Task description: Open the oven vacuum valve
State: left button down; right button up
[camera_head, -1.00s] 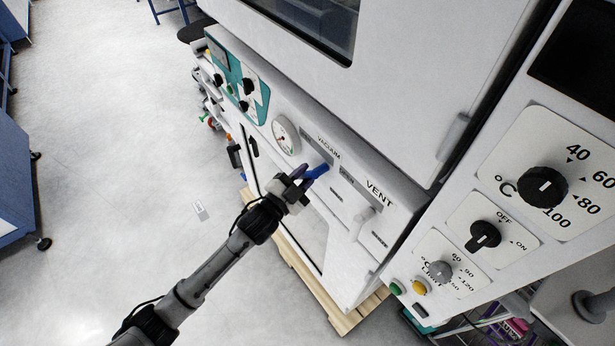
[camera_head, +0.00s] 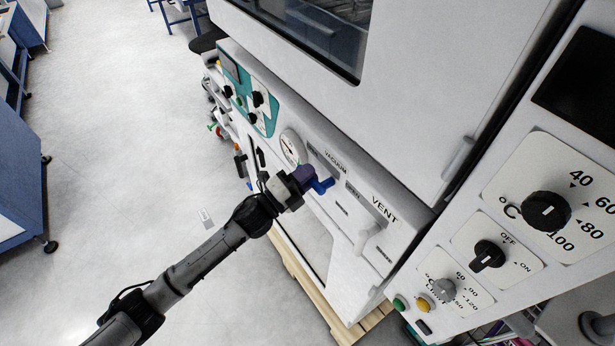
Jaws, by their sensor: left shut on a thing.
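The vacuum valve's blue handle (camera_head: 324,186) sits on the oven's white front panel below the VACUUM label (camera_head: 335,161). My left gripper (camera_head: 308,178) reaches it from the lower left, and its purple fingers are shut on the handle. The fingers hide part of the handle and its pivot. The handle's visible end sticks out to the right of the fingers. My right gripper is not in view.
A white VENT handle (camera_head: 370,237) is close to the right of the valve. A round gauge (camera_head: 292,147) is just to the left. The oven door (camera_head: 400,90) overhangs above. Open floor (camera_head: 130,180) lies to the left.

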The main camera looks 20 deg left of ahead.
pick_arm(q)
jog(key=shift+r+m, duration=0.2)
jog(key=shift+m, duration=0.4)
jog(key=c, duration=1)
grip_release()
jog(key=shift+s+a+f, duration=0.1)
jog(key=b+v, duration=0.1)
jog(key=v, duration=1.2)
jog(key=shift+s+a+b, duration=0.15)
jog(key=shift+a+b, duration=0.05)
jog(key=shift+b, duration=0.1)
